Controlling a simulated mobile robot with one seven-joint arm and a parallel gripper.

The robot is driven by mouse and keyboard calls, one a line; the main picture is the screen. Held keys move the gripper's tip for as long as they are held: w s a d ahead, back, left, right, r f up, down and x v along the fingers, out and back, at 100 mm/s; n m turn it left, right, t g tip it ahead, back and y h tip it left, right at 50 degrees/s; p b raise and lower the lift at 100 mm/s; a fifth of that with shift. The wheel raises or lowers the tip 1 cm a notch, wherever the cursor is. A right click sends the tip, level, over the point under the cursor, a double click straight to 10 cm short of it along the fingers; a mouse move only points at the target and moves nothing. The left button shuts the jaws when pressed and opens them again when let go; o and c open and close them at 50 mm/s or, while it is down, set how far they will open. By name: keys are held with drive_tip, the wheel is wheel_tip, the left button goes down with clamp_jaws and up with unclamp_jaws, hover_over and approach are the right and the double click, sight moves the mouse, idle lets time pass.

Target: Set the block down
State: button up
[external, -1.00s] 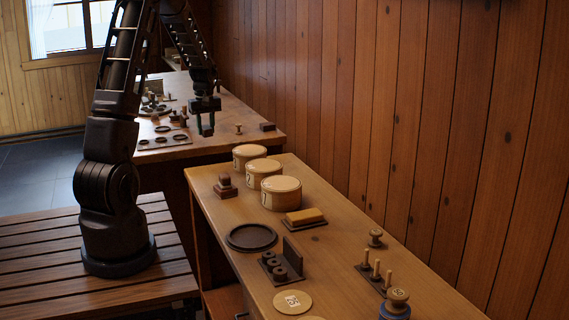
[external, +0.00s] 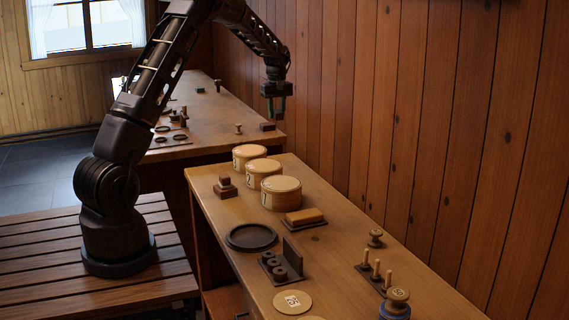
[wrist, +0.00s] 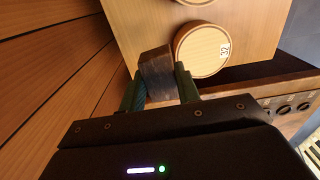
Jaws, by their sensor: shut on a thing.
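My gripper (external: 277,112) hangs in the air at the far end of the near table (external: 330,240), close to the wood-panelled wall and above the round boxes. In the wrist view its two green fingers (wrist: 160,88) are shut on a dark brown block (wrist: 157,66), which sticks out past the fingertips.
Three round numbered boxes, the front one (external: 281,193) nearest, stand along the near table's far end. A stacked block pair (external: 225,187), a dark round tray (external: 251,237) and a yellow block on a dark base (external: 306,216) are near.

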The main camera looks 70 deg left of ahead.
hover_over(292, 170)
wheel_tip(292, 170, down, 20)
drive_tip(key=shift+f, duration=0.1)
idle(0.6)
drive_tip(key=shift+f, duration=0.1)
drive_tip(key=o, duration=1)
drive_tip(key=shift+c, duration=0.2)
